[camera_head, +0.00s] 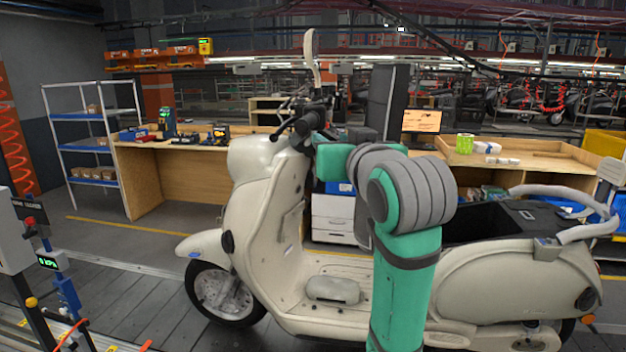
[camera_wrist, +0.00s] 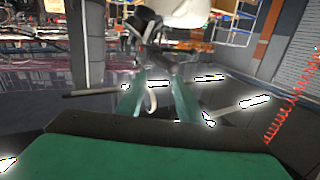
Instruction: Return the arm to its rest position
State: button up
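My arm (camera_head: 405,270) rises in front of the scooter in the head view, with its green and grey joint bent high. A green part of it reaches left toward the handlebar, and I cannot make out the fingers there. In the wrist view my gripper (camera_wrist: 157,82) shows two green fingers standing apart with a gap between them. Nothing is clearly held. A thin pale curved piece shows between the fingers, and I cannot tell what it belongs to.
A cream scooter (camera_head: 262,225) stands on the slat conveyor (camera_head: 130,310), close behind my arm. A wooden bench (camera_head: 185,175) and shelf rack (camera_head: 92,145) stand back left. Another wooden bench (camera_head: 540,160) is back right. A control post (camera_head: 30,260) stands at the left edge.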

jog(key=w+f+m, duration=0.1)
jog(key=w+f, duration=0.3)
jog(key=f, duration=1)
jog(key=s+a+f+m+h, duration=0.15)
jog(key=s+f, duration=0.35)
jog(key=f, duration=1.2)
jog(key=s+f+m+h, duration=0.2)
jog(key=s+f, duration=0.2)
jog(key=f, duration=1.2)
jog(key=s+a+f+g+h, duration=0.1)
jog(key=s+f, duration=0.6)
jog(key=s, duration=0.4)
jog(key=s+f, duration=0.8)
jog(key=s, duration=0.2)
jog(key=s+a+r+n, duration=0.1)
jog(key=s+n, duration=0.1)
jog(key=s, duration=2)
jog(key=shift+a+r+g, duration=0.15)
jog(key=shift+a+g, duration=0.05)
jog(key=shift+g, duration=0.2)
